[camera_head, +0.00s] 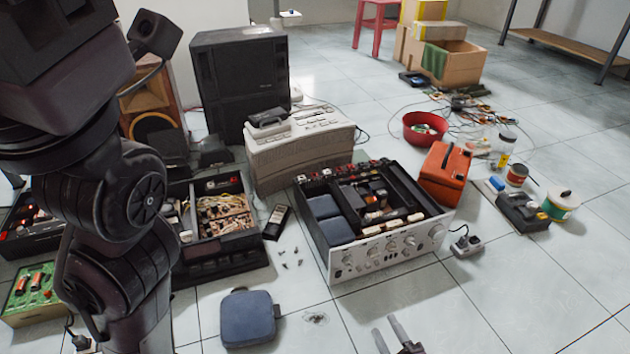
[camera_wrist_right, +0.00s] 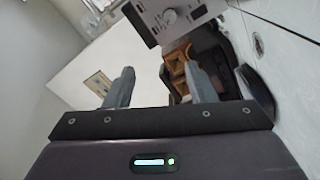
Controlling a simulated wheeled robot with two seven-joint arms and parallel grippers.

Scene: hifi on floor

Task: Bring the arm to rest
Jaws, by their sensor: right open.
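My right gripper (camera_head: 387,328) shows at the bottom edge of the head view, its two grey fingers apart with nothing between them. In the right wrist view my right gripper (camera_wrist_right: 158,72) is also open and empty. It is over bare floor tiles in front of the opened silver-faced hifi amplifier (camera_head: 390,250), apart from it. A dark arm of mine fills the left of the head view and hides part of the scene; my left gripper does not show.
A blue pouch (camera_head: 248,318) lies on the floor left of my right gripper. A grey box (camera_head: 467,242) and an orange case (camera_head: 444,174) are right of the amplifier. A red bowl (camera_head: 425,127) and black speaker (camera_head: 240,82) stand behind. The floor at lower right is clear.

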